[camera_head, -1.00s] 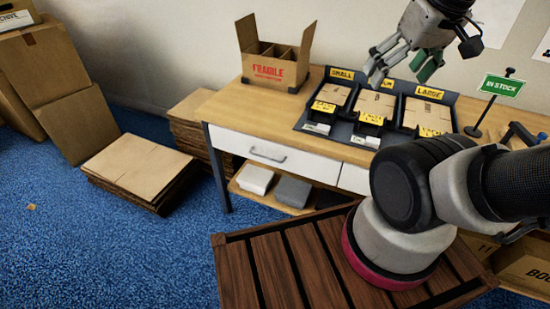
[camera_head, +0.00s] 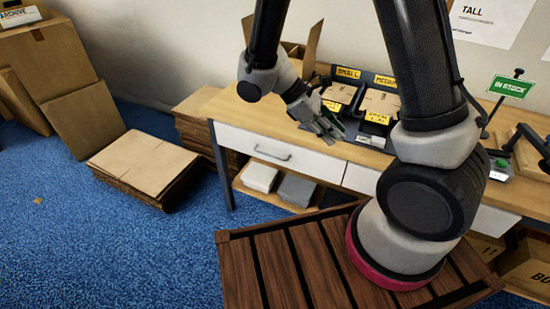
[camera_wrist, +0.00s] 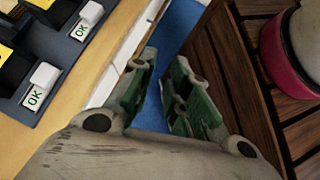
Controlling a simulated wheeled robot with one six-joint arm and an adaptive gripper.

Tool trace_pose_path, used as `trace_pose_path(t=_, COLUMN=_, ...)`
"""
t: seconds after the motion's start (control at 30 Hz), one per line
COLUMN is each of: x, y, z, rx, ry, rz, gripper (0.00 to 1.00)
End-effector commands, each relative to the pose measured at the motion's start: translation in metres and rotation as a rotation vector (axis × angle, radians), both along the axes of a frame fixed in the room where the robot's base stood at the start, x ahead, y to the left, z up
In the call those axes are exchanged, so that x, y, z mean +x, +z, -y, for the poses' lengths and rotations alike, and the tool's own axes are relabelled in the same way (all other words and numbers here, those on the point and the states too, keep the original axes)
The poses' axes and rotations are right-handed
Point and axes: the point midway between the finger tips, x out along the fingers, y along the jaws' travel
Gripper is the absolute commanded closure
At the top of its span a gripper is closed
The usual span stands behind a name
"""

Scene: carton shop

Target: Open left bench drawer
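The left bench drawer (camera_head: 300,163) is a white front with a grey bar handle (camera_head: 272,153) under the wooden bench top, and it is shut. My gripper (camera_head: 332,134) is above the bench's front edge, up and to the right of the handle, and does not touch it. In the wrist view my gripper (camera_wrist: 160,90) has its two green-padded fingers apart with nothing between them. The white drawer front (camera_wrist: 115,80) shows in part beside the fingers there. The handle cannot be made out in the wrist view.
A dark sorting tray (camera_wrist: 60,80) stands on the bench. An open carton (camera_head: 310,45) is behind my arm. Flat cartons (camera_head: 145,165) lie stacked on the blue floor at left. A slatted wooden platform (camera_head: 250,270) is in front of the bench. White and grey items rest on the lower shelf.

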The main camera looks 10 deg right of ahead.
Motion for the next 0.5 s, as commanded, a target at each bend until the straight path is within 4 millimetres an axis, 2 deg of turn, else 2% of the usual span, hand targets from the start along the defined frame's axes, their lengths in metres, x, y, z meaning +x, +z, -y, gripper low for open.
trace_pose_path(t=0.03, x=0.006, y=-0.018, z=-0.004, rx=-0.052, ry=0.101, rz=-0.075, gripper=0.83)
trace_pose_path(t=0.27, x=0.042, y=-0.096, z=-0.022, rx=-0.280, ry=0.625, rz=-0.454, gripper=0.83)
trace_pose_path(t=0.5, x=0.073, y=-0.185, z=-0.052, rx=-0.498, ry=1.144, rz=-0.877, gripper=0.83)
